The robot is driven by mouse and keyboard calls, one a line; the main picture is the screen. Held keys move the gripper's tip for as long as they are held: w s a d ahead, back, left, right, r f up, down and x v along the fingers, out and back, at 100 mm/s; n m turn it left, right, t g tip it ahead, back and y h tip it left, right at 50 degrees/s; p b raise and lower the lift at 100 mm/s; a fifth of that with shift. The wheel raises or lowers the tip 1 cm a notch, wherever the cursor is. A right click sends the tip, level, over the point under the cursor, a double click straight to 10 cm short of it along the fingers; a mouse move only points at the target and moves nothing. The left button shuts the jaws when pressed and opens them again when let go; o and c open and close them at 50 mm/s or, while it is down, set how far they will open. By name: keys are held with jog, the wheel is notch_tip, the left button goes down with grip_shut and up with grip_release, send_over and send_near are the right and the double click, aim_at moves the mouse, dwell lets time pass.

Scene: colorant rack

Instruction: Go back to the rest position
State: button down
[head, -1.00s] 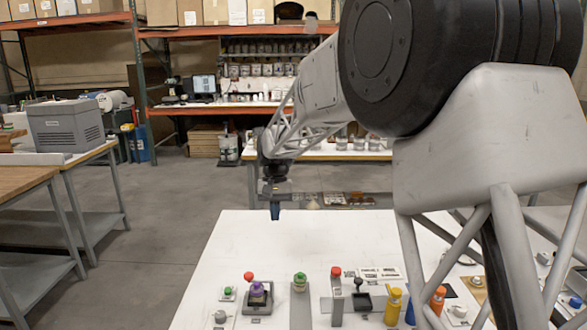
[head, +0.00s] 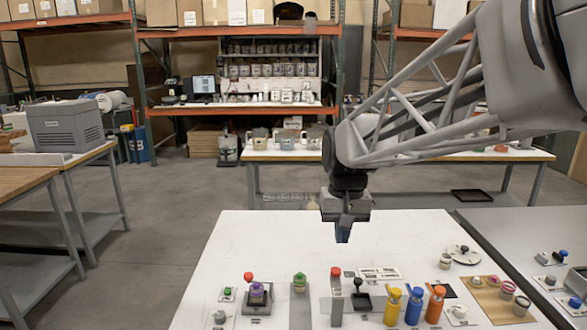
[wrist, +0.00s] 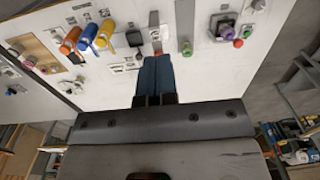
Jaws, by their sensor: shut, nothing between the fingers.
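My gripper (head: 343,236) hangs above the far part of the white table (head: 250,250), pointing down. Its blue fingers are together with nothing between them, as the wrist view also shows (wrist: 155,72). It is apart from everything on the table. My arm reaches in from the upper right in the head view.
The table's far half is clear. A grey table (head: 520,240) adjoins at right.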

jog(key=s+d+f+t, duration=0.1)
jog(key=s+d, duration=0.1)
jog(key=s, duration=0.5)
jog(key=s+d+f, duration=0.2)
jog(key=s+d, duration=0.1)
jog(key=s, duration=0.5)
jog(key=s+d+f+t, duration=0.1)
jog(key=s+d+f, duration=0.1)
jog(key=s, duration=0.6)
jog(key=shift+s+d+f+t+h, duration=0.15)
jog(key=shift+d+t+h, duration=0.15)
jog(key=shift+d, duration=0.4)
jog(key=c, duration=1.8)
grip_release()
